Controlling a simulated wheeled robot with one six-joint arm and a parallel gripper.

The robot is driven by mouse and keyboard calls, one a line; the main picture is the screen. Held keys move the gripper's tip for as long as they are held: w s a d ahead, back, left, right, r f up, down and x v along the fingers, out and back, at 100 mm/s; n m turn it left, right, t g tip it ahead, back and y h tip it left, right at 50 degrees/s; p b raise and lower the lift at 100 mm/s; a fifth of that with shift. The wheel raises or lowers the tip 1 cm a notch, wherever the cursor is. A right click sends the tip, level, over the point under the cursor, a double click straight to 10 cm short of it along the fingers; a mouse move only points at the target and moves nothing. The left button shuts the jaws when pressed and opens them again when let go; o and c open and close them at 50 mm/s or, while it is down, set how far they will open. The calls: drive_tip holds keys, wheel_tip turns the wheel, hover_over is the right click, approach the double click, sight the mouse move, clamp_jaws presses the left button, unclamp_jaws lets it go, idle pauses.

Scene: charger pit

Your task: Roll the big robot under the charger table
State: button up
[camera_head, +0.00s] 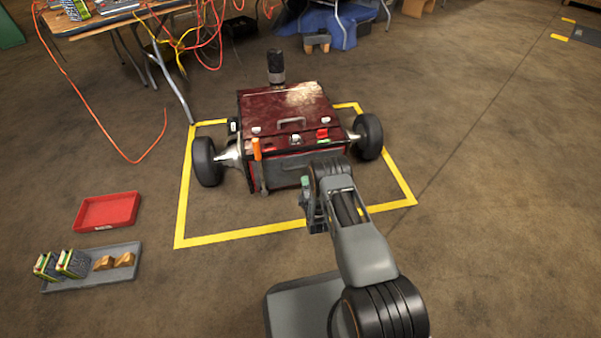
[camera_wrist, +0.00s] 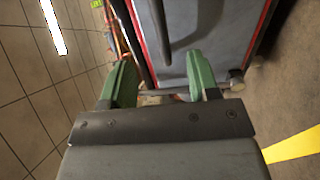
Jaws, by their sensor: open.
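The big robot (camera_head: 283,115) is a dark red, worn box with a black wheel on each side, a handle on its top and a black cylinder at its far end. It stands inside a yellow taped square on the floor. The charger table (camera_head: 110,20) is at the upper left, with orange and yellow cables hanging from it. My gripper (camera_head: 310,200) is at the near side of the big robot. In the wrist view, the green fingers of my gripper (camera_wrist: 161,80) are apart, with the big robot's grey side (camera_wrist: 210,40) close ahead. I cannot tell whether they touch it.
A red tray (camera_head: 107,211) lies on the floor at the left. A grey tray (camera_head: 130,262) with green-edged packs and small tan blocks is nearer. An orange cable (camera_head: 95,128) loops across the floor by the table. The right floor is clear.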

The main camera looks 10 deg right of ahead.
sight(301, 167)
drive_tip(key=shift+w+b, duration=1)
drive_tip(key=shift+w, duration=3.8)
drive_tip(key=shift+c, duration=0.3)
clamp_jaws()
